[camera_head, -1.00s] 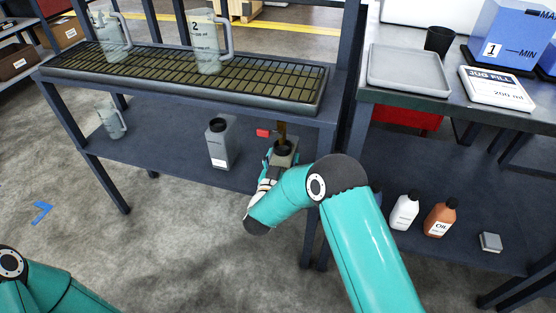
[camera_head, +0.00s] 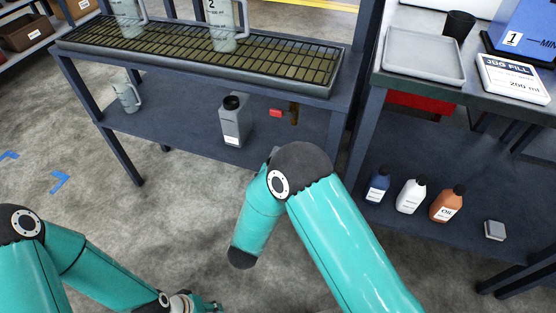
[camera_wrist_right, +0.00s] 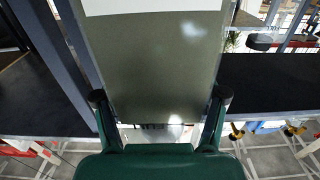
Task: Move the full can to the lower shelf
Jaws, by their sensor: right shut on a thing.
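A grey can (camera_head: 234,122) with a black cap and pale label stands upright on the lower shelf (camera_head: 165,125) of the left rack. In the right wrist view, my right gripper (camera_wrist_right: 160,96) is shut on another can (camera_wrist_right: 155,55), olive-grey with a white label, one finger on each side. In the head view that gripper and its can are hidden behind my right arm. I cannot tell from the pictures which can is full. My left gripper (camera_head: 198,304) is partly in view at the bottom edge, and its jaws are unclear.
Clear jugs (camera_head: 222,30) stand on the upper grating (camera_head: 285,66), and a small jug (camera_head: 127,97) is on the lower shelf. A red-handled item (camera_head: 277,113) is near its right end. Blue, white and orange bottles (camera_head: 411,196) stand under the right bench, which carries a grey tray (camera_head: 424,55).

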